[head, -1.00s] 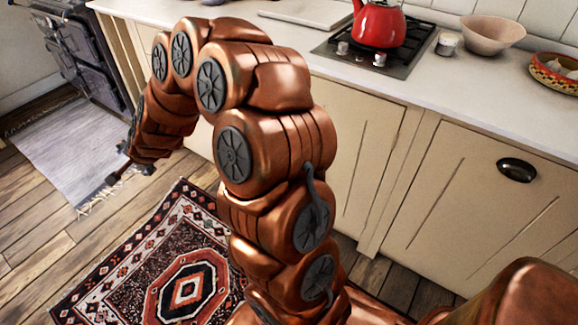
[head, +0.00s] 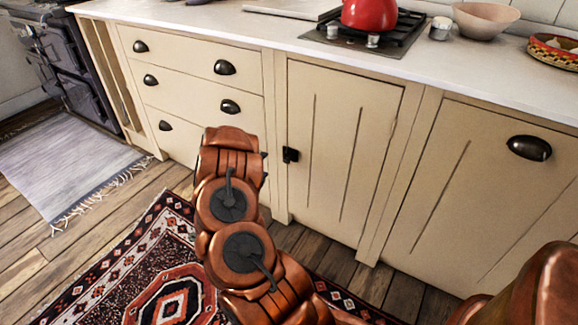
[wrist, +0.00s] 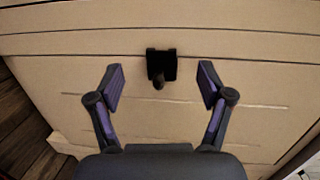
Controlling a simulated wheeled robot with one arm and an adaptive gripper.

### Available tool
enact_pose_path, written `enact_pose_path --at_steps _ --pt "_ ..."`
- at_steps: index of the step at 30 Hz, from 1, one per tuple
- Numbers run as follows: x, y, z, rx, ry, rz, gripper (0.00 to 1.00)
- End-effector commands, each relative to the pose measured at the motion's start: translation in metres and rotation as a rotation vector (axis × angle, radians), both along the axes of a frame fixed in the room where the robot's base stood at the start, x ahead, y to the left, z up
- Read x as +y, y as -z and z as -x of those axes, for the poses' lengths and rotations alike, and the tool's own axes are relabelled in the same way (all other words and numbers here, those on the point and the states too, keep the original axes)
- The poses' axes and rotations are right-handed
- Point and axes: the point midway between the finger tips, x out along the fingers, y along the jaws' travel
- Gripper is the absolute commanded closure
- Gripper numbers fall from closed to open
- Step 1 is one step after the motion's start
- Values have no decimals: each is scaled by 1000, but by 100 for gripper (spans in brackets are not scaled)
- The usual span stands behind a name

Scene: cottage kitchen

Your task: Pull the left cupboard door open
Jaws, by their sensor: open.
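The left cupboard door (head: 335,150) is cream, with vertical grooves, and looks shut flush in its frame. Its small black latch handle (head: 290,155) is on the door's left edge. In the wrist view the handle (wrist: 161,62) shows as a dark block with a short knob, against the cream door panel (wrist: 250,65). My gripper (wrist: 160,69) is open, with a finger on either side of the handle and a clear gap to each. I cannot tell how far short of the handle the fingertips are. In the head view my arm mostly hides the gripper.
Drawers with dark cup pulls (head: 225,68) are left of the door. Another cupboard front (head: 490,200) with a cup pull is to the right. The worktop (head: 260,30) holds a red kettle (head: 369,14) and bowls. A patterned rug (head: 170,290) lies on the wooden floor.

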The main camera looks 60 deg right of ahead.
Motion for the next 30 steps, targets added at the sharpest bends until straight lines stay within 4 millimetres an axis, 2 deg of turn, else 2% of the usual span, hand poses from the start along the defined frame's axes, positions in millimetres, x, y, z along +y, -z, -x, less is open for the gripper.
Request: enact_pose_path --at_steps 1,3,8,14,24,30 --pt "-8 12 16 1 37 31 21" --pt "-16 14 32 -6 75 73 21" --pt "-24 14 48 -15 113 120 21" --pt "-42 13 50 -16 120 128 21" --pt "-88 14 48 -15 119 128 21" --pt "-100 14 47 -13 117 123 21"
